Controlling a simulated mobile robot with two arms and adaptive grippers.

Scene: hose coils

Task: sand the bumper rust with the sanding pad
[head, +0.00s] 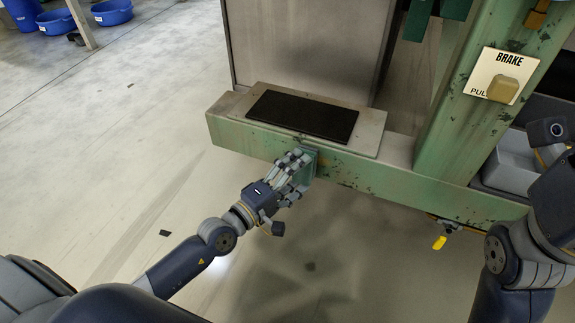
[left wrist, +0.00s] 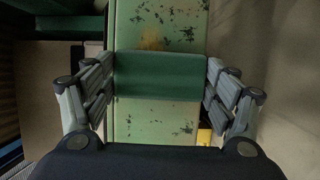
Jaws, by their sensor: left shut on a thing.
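The green bumper (head: 400,180) is a long beam along the front of the machine. Its face also shows in the left wrist view (left wrist: 130,125), with dark chips and a yellow-brown rust stain (left wrist: 152,38) just above the pad. My left gripper (head: 297,170) is shut on the dark green sanding pad (head: 309,163). In the left wrist view the pad (left wrist: 157,77) lies between the two sets of fingers, across the bumper face. It looks close against the bumper, but I cannot tell if it touches. The part behind the pad is hidden.
A black mat (head: 302,116) lies on the ledge above the bumper. A BRAKE sign (head: 498,75) with a pull knob is on the right green post. A yellow tag (head: 439,242) hangs below the beam. Blue tubs (head: 112,12) stand far back left. The floor at left is open.

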